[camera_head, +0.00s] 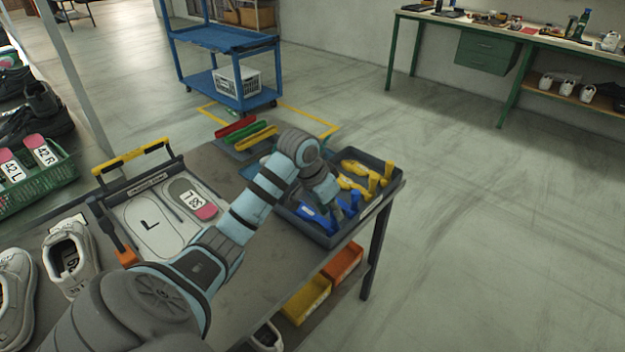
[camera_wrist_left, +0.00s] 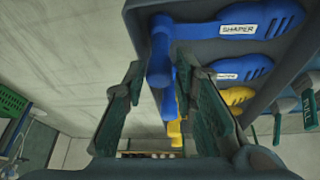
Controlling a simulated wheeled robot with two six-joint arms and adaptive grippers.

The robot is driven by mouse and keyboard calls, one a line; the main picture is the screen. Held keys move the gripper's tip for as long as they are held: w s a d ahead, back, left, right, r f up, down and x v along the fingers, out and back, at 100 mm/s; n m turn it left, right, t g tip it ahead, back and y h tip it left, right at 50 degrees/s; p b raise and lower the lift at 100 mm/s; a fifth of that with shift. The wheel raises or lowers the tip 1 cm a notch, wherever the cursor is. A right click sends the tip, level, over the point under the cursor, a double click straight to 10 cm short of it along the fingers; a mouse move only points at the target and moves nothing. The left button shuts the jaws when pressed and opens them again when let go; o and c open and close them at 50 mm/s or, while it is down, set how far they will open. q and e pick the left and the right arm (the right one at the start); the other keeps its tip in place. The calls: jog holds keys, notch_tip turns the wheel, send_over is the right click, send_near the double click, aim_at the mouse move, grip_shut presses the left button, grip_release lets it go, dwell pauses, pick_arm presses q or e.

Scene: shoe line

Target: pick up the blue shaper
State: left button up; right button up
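Blue shapers (camera_head: 318,217) lie in the near part of a dark grey tray (camera_head: 398,183) on the table. In the left wrist view one blue shaper (camera_wrist_left: 238,28) with a "SHAPER" label runs across the top. Its narrow end has a blue crosspiece (camera_wrist_left: 160,50). A second blue shaper (camera_wrist_left: 243,68) lies beyond it. My left gripper (camera_head: 338,210) is over the tray and partly hides the blue shapers. In the wrist view its fingers (camera_wrist_left: 163,85) are apart, with the crosspiece seen between them; contact cannot be told. My right gripper is not in view.
Yellow shapers (camera_head: 358,183) lie in the tray's far part. Red, green and yellow tools (camera_head: 243,133) lie behind it. A board with insoles (camera_head: 150,225) and grey shoes (camera_head: 70,258) are at the left. Orange and yellow bins (camera_head: 308,298) sit below the tabletop.

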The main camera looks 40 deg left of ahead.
pick_arm(q)
jog(key=x, duration=0.2)
jog(key=shift+w+f, duration=0.15)
jog(key=shift+f, duration=0.2)
jog(key=shift+r, duration=0.1)
grip_shut()
jog(key=shift+r, duration=0.15)
